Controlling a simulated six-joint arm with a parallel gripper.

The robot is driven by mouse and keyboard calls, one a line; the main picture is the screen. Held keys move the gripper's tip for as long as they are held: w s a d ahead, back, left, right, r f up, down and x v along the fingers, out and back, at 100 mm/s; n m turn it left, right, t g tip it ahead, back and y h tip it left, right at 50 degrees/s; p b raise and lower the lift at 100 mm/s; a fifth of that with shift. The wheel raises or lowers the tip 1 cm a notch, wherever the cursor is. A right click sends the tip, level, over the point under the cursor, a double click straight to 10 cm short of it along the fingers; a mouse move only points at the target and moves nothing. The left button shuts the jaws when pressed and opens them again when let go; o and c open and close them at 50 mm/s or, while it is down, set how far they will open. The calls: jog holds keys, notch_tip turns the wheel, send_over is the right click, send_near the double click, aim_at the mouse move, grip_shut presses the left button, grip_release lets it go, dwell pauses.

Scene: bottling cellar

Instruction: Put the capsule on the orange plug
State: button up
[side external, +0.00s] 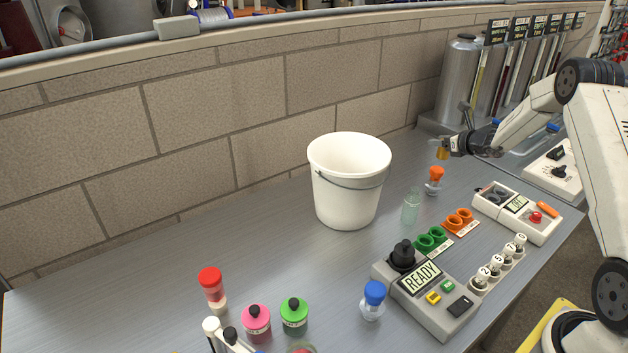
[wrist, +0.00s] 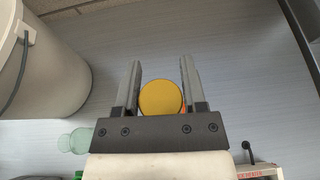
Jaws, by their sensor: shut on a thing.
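My gripper (side external: 444,146) is shut on the capsule (side external: 441,154), a small gold-yellow cap. In the wrist view the capsule (wrist: 161,97) is a round yellow disc between the two dark fingers of my gripper (wrist: 159,72). The orange plug (side external: 436,173) sits in the neck of a small clear bottle (side external: 433,188) standing on the bench. In the side view the capsule is just above the plug, slightly to its right, with a small gap. In the wrist view only a sliver of orange shows at the capsule's right edge; the rest is hidden.
A white bucket (side external: 346,190) stands left of the bottle. A pale green bottle (side external: 411,207), green rings (side external: 432,241) and orange rings (side external: 459,221) are nearby. A device with a red button (side external: 516,211) and a READY box (side external: 424,292) stand toward the front. Steel tanks (side external: 459,85) are behind.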

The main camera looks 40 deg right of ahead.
jog(key=shift+w+d+f, duration=0.1)
jog(key=shift+w+f, duration=0.1)
jog(key=shift+f, duration=0.05)
jog(key=shift+w+d+f, duration=0.15)
jog(key=shift+w+f, duration=0.1)
jog(key=shift+f, duration=1.6)
jog(key=shift+f, duration=0.15)
jog(key=o, duration=0.7)
